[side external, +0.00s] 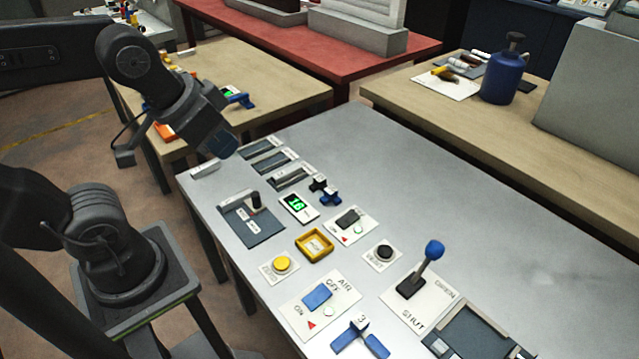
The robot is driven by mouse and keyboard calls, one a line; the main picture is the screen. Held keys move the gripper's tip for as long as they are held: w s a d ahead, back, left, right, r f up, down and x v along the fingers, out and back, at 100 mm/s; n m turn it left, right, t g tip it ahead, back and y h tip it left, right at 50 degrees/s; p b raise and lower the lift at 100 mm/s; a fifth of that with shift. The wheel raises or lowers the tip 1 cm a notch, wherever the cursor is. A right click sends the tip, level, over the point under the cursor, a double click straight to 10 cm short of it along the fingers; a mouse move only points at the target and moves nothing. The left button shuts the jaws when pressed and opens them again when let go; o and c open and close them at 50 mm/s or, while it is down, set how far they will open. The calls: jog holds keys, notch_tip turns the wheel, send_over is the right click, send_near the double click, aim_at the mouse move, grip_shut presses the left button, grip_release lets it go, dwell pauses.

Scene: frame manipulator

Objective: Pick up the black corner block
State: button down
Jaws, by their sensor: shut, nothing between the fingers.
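A small black block (317,184), which looks like the corner block, lies on the grey metal table (500,215) near its middle left. A similar blue block (330,198) sits right beside it, and I cannot tell whether they touch. My gripper (224,146) is in the air above the table's far left corner, to the left of the black block and well apart from it. It looks shut and empty, though its fingertips are small and dark here.
Slotted trays (275,162) lie behind the blocks. A dark panel with a black knob (255,200), a green display (298,207), switches and a yellow frame (314,245) surround them. A blue-topped lever (433,250) stands upright at right. The table's right side is clear.

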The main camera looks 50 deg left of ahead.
jog(key=c, duration=1.8)
grip_release()
jog(key=o, duration=1.3)
jog(key=m+g+y, duration=0.4)
jog(key=m+g, duration=0.1)
jog(key=m, duration=1.3)
send_over(317, 178)
jog(key=d, duration=0.5)
notch_tip(317, 178, down, 16)
jog(key=shift+y, duration=0.3)
jog(key=x, duration=0.8)
jog(key=shift+d+f, duration=0.1)
jog(key=shift+f, duration=0.25)
jog(key=shift+s+x, duration=0.15)
jog(key=shift+x, duration=1.2)
jog(key=shift+s+x, duration=0.2)
jog(key=shift+x, duration=1.2)
